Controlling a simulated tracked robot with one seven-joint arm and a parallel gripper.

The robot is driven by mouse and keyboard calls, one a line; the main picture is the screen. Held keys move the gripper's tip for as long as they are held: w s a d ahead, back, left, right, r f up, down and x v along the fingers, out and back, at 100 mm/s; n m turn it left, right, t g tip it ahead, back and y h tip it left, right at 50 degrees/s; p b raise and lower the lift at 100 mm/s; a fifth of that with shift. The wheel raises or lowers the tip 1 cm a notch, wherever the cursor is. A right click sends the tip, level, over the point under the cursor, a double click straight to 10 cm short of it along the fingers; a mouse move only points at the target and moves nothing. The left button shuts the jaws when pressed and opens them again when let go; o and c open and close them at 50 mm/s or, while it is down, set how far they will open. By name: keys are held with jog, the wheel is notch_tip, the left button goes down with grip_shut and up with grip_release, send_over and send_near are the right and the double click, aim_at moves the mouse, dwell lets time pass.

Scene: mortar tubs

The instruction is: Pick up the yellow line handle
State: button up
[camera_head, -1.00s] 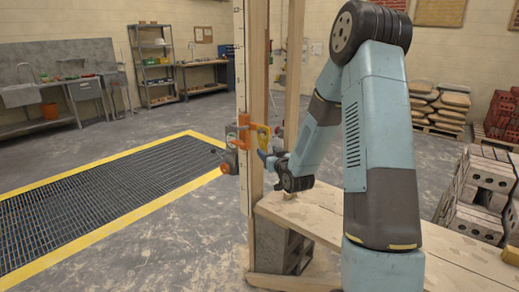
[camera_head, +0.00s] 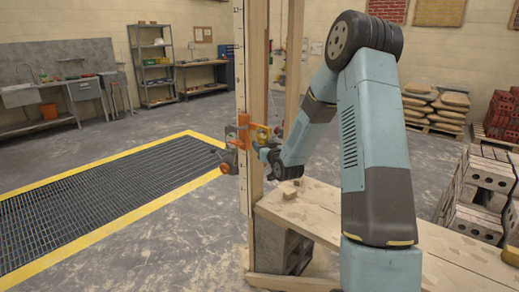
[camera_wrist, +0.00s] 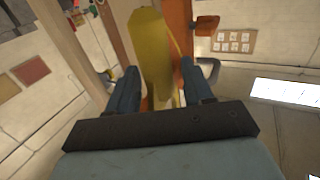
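The yellow line handle (camera_head: 263,134) sits at the orange clamp (camera_head: 243,132) on the upright wooden post. In the wrist view the yellow handle (camera_wrist: 152,50) stands upright, large, in the middle, with an orange part just right of it. My gripper (camera_head: 267,154) is at the post, close to the handle in the head view. In the wrist view its two blue fingers (camera_wrist: 158,78) are spread apart, one on each side of the handle's lower part. The fingers look open, and I cannot tell whether either touches the handle. The handle's lower end is partly hidden by my gripper.
A wooden plank bench (camera_head: 312,212) on grey blocks (camera_head: 283,246) stands below my arm, with small wooden scraps on it. A second upright post (camera_head: 293,75) stands behind. Stacked grey blocks (camera_head: 480,190) are at the right.

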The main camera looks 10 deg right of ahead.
jog(key=c, duration=0.9)
jog(key=shift+r, duration=0.1)
